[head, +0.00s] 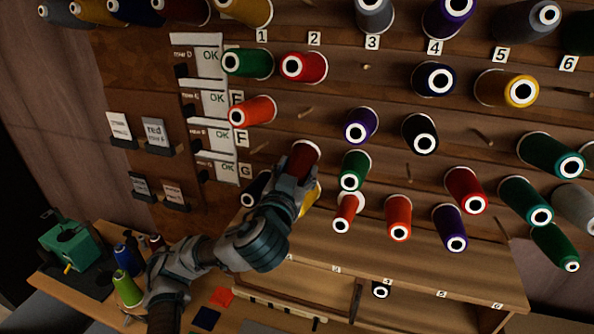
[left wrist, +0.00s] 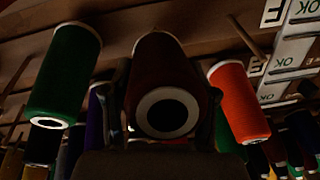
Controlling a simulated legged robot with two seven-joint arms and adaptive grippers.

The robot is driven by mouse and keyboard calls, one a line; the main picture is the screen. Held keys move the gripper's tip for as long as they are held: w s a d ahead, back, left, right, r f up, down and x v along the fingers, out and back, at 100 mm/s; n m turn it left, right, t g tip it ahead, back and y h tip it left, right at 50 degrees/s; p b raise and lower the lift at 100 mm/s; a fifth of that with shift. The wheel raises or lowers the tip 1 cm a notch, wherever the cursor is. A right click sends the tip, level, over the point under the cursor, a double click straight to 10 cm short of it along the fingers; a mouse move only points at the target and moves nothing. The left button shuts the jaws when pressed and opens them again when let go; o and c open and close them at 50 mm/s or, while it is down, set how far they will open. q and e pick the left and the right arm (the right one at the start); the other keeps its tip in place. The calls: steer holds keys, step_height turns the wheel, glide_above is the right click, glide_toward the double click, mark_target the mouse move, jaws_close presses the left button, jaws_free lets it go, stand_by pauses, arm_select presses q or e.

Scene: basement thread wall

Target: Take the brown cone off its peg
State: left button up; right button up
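The brown cone (head: 304,155), a dark red-brown spool, is at the thread wall below number 2, with its wide end toward the boards. My left gripper (head: 293,180) is at its near end, a finger along each side. In the left wrist view the brown cone (left wrist: 160,75) fills the space between my dark fingers (left wrist: 166,105), which look closed against it. Its white-ringed near end faces the camera. The peg inside it is hidden, and I cannot tell whether the cone has shifted along it. My right gripper is not in view.
A green cone (head: 353,170) and a red-orange cone (head: 347,211) hang close on the right. An orange cone (head: 252,111) is up left. A yellow cone (head: 310,197) is partly behind my gripper. A shelf (head: 440,265) juts out below. Spools stand on the bench (head: 90,292) at lower left.

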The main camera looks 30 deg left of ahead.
mark_target(291, 171)
arm_select(q)
steer(key=shift+a, duration=0.1)
steer(key=shift+c, duration=0.8)
steer(key=shift+p+v, duration=0.45)
steer(key=shift+v, duration=0.4)
steer(key=shift+s+r+p, duration=0.2)
steer(key=shift+s+p, duration=0.05)
steer(key=shift+s, duration=0.35)
steer(key=shift+s+r+p, duration=0.2)
steer(key=shift+s+r, duration=0.05)
steer(key=shift+s, duration=0.7)
steer(key=shift+s+d+b, duration=0.25)
steer(key=shift+s+b, duration=0.05)
steer(key=shift+s+d+r+b, duration=0.15)
steer(key=shift+s+d+b, duration=0.15)
steer(key=shift+s, duration=0.3)
